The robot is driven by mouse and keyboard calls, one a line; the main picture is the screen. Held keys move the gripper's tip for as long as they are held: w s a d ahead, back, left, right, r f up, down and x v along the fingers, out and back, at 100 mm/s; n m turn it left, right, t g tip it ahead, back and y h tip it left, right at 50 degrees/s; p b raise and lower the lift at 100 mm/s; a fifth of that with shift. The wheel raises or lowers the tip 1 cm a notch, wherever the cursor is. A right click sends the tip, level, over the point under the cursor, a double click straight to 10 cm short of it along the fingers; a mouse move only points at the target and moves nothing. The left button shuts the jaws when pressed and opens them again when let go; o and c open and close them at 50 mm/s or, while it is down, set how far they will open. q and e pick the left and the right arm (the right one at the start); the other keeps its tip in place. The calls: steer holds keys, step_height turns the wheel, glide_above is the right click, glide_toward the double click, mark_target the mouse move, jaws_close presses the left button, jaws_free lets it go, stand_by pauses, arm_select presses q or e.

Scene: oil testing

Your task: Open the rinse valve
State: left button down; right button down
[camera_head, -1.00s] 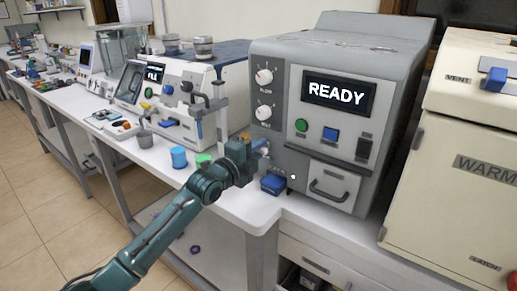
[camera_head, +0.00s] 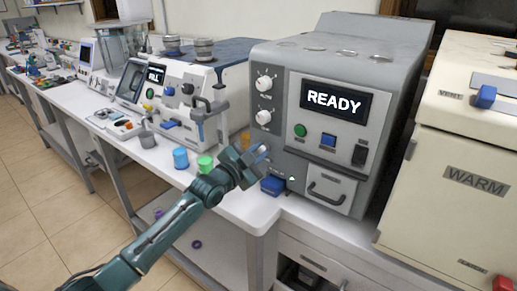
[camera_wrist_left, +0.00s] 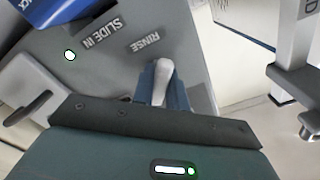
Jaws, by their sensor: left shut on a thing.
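The rinse valve shows in the left wrist view as a pale grey lever (camera_wrist_left: 162,82) beside the RINSE label on the grey machine's panel. My left gripper (camera_wrist_left: 163,92) is shut on this lever, with a blue finger on each side of it. In the head view my left gripper (camera_head: 258,153) is at the lower left edge of the grey READY machine (camera_head: 335,130), rolled to a slant. There the gripper mostly hides the lever. My right gripper is not in view.
A blue block (camera_head: 273,186) sits just below the gripper at the machine's foot. Green (camera_head: 205,163) and blue (camera_head: 180,158) cups stand left of it on the white bench. A cream WARM cabinet (camera_head: 450,170) stands at the right.

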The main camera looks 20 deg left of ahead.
arm_select(q)
steer(key=n, duration=0.3)
steer(key=shift+n+p, duration=0.3)
steer(key=shift+p, duration=0.1)
steer(key=shift+n, duration=2)
steer(key=shift+p, duration=0.3)
steer(key=c, duration=1.4)
jaws_free()
steer(key=shift+s, duration=0.1)
steer(key=b+v, duration=0.1)
steer(key=v, duration=1.2)
